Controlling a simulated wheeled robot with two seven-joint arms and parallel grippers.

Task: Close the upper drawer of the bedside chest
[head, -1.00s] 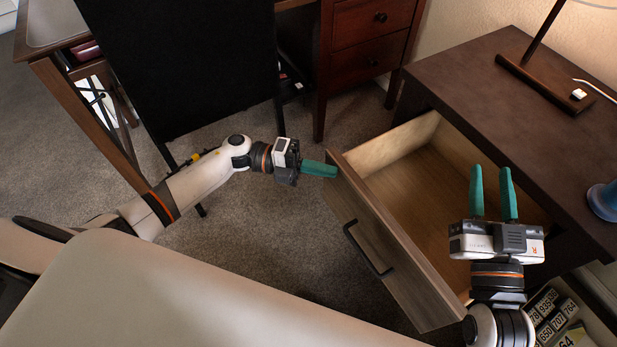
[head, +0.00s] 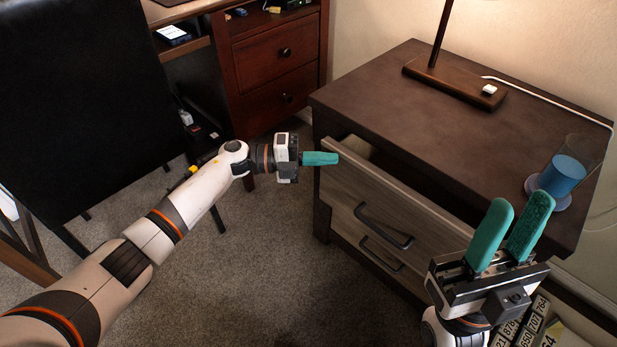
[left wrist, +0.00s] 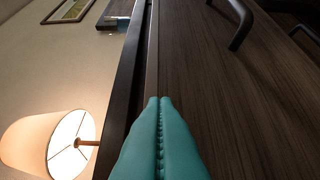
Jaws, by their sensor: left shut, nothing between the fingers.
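The bedside chest (head: 420,105) has a dark brown top and grey-brown wood drawer fronts. Its upper drawer (head: 400,195) stands slightly open, with a narrow gap into the drawer showing behind the front's top edge. A dark bar handle (head: 383,228) is on that front. My left gripper (head: 336,158) is shut and empty, its teal fingertips at the upper left corner of the drawer front. In the left wrist view the shut fingers (left wrist: 160,140) lie over the front's top edge; contact is hard to tell. My right gripper (head: 512,222) is open and empty, near the chest's right front.
A lamp base (head: 455,82) with a white cable stands on the chest top. A blue-filled glass (head: 562,175) sits near the top's right edge. A wooden desk (head: 265,60) and a black chair (head: 75,90) stand at left. Number cards (head: 525,325) lie at lower right. Carpet in front is clear.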

